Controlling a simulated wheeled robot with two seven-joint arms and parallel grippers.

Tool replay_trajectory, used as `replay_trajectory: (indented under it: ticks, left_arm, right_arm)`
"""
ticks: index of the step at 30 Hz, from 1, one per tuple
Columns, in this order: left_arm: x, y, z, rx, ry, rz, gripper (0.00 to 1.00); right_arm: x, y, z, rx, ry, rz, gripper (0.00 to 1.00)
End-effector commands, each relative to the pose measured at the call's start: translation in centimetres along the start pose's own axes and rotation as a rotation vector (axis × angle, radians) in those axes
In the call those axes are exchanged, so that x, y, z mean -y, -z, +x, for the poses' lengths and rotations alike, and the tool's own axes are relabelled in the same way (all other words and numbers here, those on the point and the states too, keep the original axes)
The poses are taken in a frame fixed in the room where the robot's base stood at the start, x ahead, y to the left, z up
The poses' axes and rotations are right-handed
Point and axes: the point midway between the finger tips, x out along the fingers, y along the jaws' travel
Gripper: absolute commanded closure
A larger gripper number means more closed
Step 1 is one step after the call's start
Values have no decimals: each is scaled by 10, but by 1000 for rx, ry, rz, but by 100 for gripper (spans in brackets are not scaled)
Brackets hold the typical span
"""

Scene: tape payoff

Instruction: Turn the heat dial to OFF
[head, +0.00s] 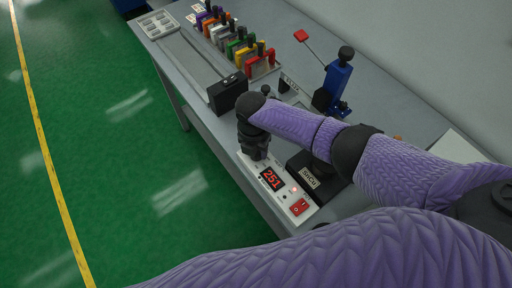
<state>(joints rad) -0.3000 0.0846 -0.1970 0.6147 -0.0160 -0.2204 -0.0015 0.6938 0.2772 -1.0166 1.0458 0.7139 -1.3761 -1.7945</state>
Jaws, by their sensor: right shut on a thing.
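The heat control unit (283,205) is a pale box at the front edge of the table. Its red display (271,179) reads 251, a small red light glows beside it, and a red switch (299,207) sits at its near end. My right gripper (257,156) points down over the far end of the unit, shut on the heat dial there. The gripper hides the dial, so its pointer and OFF mark cannot be read. My left gripper is not in view.
A black box (228,93) stands just beyond my right gripper. A blue lever press (337,82) with a red handle is behind. Several coloured clamps (240,50) line the far table. A dark block (310,178) labelled SPICH lies under my right arm.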

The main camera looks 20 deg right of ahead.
Motion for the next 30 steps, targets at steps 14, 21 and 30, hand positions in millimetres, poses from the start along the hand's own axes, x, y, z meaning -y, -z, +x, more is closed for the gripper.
replay_trajectory:
  ticks: [14,21,30]
  left_arm:
    - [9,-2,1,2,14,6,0]
    - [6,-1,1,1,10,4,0]
    - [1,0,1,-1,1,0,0]
  right_arm:
    - [1,0,1,5,2,-97,100]
    - [1,1,1,5,2,-98,100]
    - [0,0,0,5,1,-97,17]
